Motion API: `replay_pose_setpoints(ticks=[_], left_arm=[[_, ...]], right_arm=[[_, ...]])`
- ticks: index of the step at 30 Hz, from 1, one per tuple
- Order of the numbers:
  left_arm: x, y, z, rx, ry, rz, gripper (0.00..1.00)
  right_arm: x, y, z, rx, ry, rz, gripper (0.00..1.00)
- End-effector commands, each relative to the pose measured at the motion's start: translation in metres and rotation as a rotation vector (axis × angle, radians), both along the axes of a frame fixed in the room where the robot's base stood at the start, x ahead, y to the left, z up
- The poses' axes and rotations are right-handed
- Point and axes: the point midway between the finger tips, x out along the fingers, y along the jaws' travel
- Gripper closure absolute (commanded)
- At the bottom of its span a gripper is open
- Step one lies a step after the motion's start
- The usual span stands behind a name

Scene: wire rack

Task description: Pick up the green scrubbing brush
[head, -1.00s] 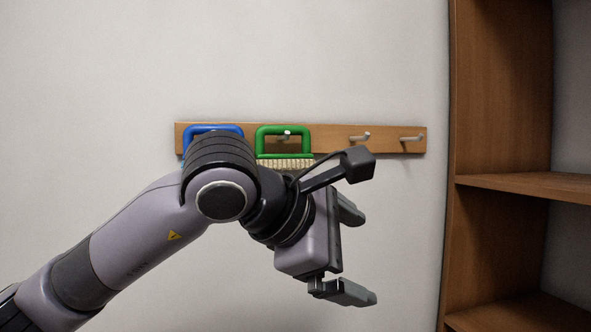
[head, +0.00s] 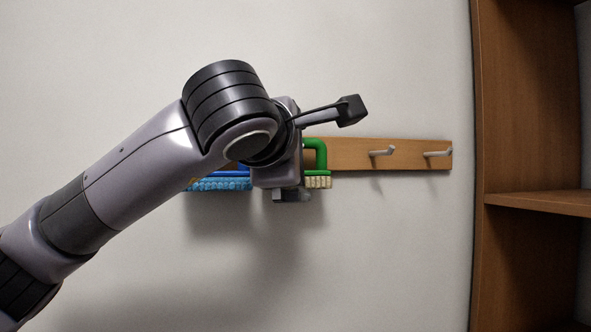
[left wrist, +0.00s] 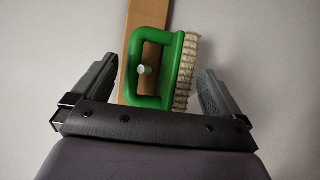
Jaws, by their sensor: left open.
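The green scrubbing brush (head: 321,158) hangs by its loop handle on a peg of the wooden rail. My left arm hides most of it in the head view; its right side and pale bristles show. In the left wrist view the brush (left wrist: 178,72) appears turned sideways, with the peg inside its handle loop. My left gripper (left wrist: 165,85) is open, with one finger on each side of the brush and visible gaps to both. In the head view the gripper (head: 290,195) is in front of the brush, mostly hidden by its own wrist. My right gripper is not in view.
The wooden rail (head: 410,155) has two bare pegs to the right. A blue brush (head: 218,183) hangs just left of the green one, partly behind my arm. A wooden shelf unit (head: 500,110) stands at the right. The wall below the rail is clear.

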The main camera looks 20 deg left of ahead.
Motion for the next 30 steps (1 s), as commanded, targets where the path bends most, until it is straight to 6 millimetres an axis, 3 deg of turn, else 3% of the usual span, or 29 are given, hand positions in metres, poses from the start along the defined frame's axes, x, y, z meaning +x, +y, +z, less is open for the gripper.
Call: replay_pose_setpoints(ticks=[6,13,14,17,18,30], left_arm=[[0.025,0.001,-0.005,0.001,0.003,-0.001,0.00],[0.027,0.001,-0.006,0.001,0.002,-0.002,0.00],[0.026,0.001,-0.005,0.001,0.002,-0.002,0.06],[0.026,0.001,-0.005,0.001,0.002,-0.002,0.39],[0.026,0.001,-0.005,0.001,0.002,-0.002,0.43],[0.026,0.001,-0.002,0.000,0.001,-0.002,0.43]], right_arm=[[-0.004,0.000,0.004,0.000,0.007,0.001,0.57],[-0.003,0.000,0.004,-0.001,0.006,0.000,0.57],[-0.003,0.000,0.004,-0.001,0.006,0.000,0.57],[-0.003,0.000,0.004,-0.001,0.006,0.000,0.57],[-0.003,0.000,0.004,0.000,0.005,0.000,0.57],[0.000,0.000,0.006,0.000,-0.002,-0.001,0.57]])
